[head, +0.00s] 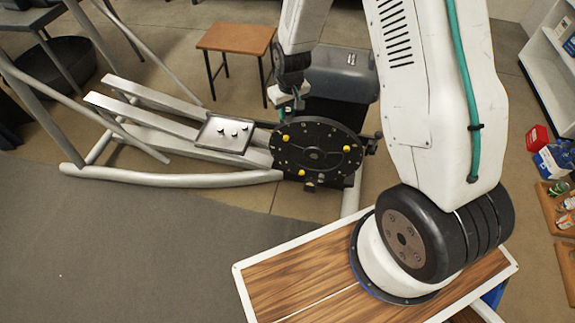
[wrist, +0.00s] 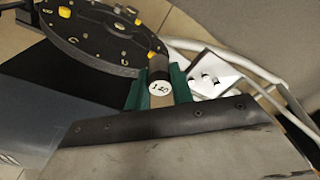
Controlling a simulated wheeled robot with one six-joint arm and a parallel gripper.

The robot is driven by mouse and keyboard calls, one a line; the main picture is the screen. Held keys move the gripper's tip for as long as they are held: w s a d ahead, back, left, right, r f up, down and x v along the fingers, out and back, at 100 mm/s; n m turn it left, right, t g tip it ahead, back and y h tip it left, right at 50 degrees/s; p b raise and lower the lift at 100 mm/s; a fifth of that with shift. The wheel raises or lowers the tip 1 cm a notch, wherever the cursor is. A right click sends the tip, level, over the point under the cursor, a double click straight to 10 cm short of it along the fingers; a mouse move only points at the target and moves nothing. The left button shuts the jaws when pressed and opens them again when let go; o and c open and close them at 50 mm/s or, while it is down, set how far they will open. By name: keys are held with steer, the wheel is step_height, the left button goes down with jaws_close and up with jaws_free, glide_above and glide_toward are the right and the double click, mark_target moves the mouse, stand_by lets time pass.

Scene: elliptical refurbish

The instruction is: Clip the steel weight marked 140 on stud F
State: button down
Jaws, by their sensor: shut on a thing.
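My gripper (wrist: 159,86) has green fingers shut on the steel weight (wrist: 160,87), a dark, short cylinder with a pale end face marked 140. The round black disc (wrist: 98,38) with studs, letters and several yellow pieces lies just beyond the weight in the wrist view. In the head view my gripper (head: 289,103) is above the upper left rim of the disc (head: 318,160). The weight is too small to make out there. I cannot tell whether it touches the disc. The letters are too small to read, so I cannot tell which stud is F.
A white tray (head: 221,135) with several dark pegs sits left of the disc on the elliptical's pale frame (head: 135,137). A wooden stool (head: 236,38) stands behind. A grey box (head: 342,73) is behind the disc. Shelves (head: 553,70) are at right. The grey mat (head: 130,250) is clear.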

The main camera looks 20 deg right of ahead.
steer(key=s+d+f+n+g+h, duration=0.15)
steer(key=s+f+n+g, duration=0.25)
steer(key=f+n, duration=0.55)
steer(key=n+t+h, duration=0.8)
steer(key=n+t, duration=0.8)
steer(key=n, duration=0.2)
glide_toward(280, 150)
steer(key=shift+f+x, duration=0.25)
steer(key=shift+x, duration=1.1)
steer(key=shift+f+x, duration=0.2)
steer(key=shift+x, duration=1.1)
steer(key=shift+w+d, duration=0.15)
steer(key=shift+w, duration=0.3)
steer(key=c, duration=1.1)
jaws_free()
steer(key=v, duration=0.7)
steer(key=shift+s+a, duration=0.25)
